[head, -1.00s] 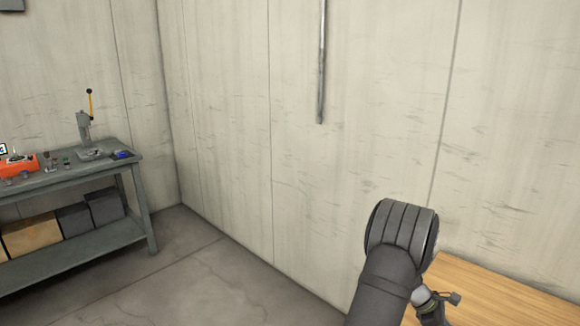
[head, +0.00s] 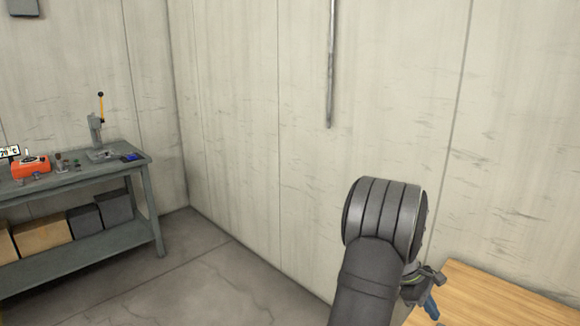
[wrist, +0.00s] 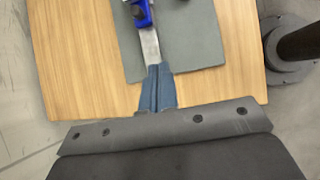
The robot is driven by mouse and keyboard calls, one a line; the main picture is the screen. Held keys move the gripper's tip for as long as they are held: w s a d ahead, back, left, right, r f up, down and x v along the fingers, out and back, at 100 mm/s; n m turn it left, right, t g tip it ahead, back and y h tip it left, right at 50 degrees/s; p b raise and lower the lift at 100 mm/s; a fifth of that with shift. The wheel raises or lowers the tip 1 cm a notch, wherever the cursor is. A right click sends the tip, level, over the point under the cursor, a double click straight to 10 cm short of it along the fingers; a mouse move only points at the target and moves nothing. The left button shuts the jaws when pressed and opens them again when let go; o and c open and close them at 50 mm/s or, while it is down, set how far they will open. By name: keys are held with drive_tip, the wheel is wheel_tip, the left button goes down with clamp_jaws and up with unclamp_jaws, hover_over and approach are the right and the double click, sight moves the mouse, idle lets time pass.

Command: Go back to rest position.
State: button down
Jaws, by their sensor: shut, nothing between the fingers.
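My gripper (wrist: 157,88) shows in the wrist view as two blue fingers shut together, with nothing held between them. It is above the wooden table top. In the head view, my gripper (head: 432,308) is partly hidden behind my arm, with a blue fingertip showing by the table's left corner. In the wrist view, a blue clamp-like object (wrist: 141,14) with a flat metal bar (wrist: 150,46) lies beyond the fingertips, over the grey mat. Whether the fingertips touch the bar cannot be told.
The wooden table (head: 500,297) is at lower right, with a grey mat (wrist: 196,36) on it. A bare wall with a vertical pipe (head: 331,70) stands behind. A grey workbench (head: 145,170) at left carries tools and a red-orange device (head: 31,168). The floor between is clear.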

drive_tip(key=s+d+r+m+t+y, duration=0.1)
drive_tip(key=s+d+r+m+t, duration=0.1)
drive_tip(key=s+r+m, duration=0.4)
drive_tip(key=s+d+r+m+t+y, duration=0.2)
drive_tip(key=s+r+m+t, duration=0.2)
drive_tip(key=s+r+m, duration=0.3)
wheel_tip(320, 180, up, 4)
drive_tip(key=m, duration=0.4)
drive_tip(key=shift+s+d+y, duration=0.15)
drive_tip(key=shift+s+y, duration=0.05)
drive_tip(key=shift+y, duration=0.1)
drive_tip(key=c, duration=2.1)
unclamp_jaws()
